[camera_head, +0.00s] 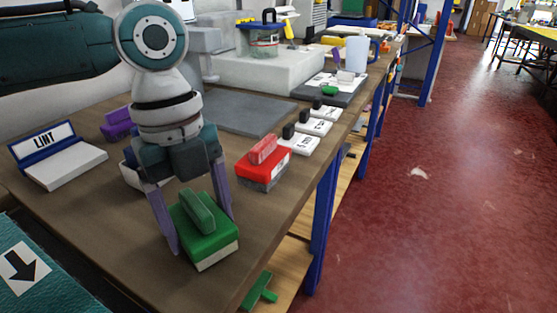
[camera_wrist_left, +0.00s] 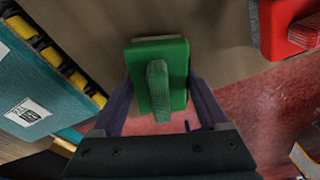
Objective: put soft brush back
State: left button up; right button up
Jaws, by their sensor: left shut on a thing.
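A green brush (camera_head: 213,236) with a raised green grip and a pale underside is between the two fingers of my left gripper (camera_head: 199,232), near the front edge of the wooden bench (camera_head: 125,215). The left gripper is shut on the brush's sides. In the left wrist view the green brush (camera_wrist_left: 160,85) sits between the fingers, with bench behind its upper part and red floor behind its lower part. I cannot tell whether it touches the bench. A red brush (camera_head: 264,165) with a grey underside lies to the right, apart from the gripper. My right gripper is out of view.
A white holder marked LINT (camera_head: 65,165) and a purple block (camera_head: 116,123) are at the left. White labelled blocks (camera_head: 300,143) line the bench edge past the red brush. A grey mat (camera_head: 245,113) lies behind. Red floor (camera_head: 430,210) is open at the right.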

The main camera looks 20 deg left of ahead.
aim_at(190, 196)
pick_arm(q)
jog(key=shift+f, duration=0.15)
jog(key=o, duration=1.3)
jog(key=r, duration=0.4)
jog(key=a+r+p, duration=0.1)
jog(key=r, duration=0.7)
jog(key=shift+w+a+r+p, duration=0.15)
jog(key=shift+w+p, duration=0.2)
jog(key=shift+p, duration=0.05)
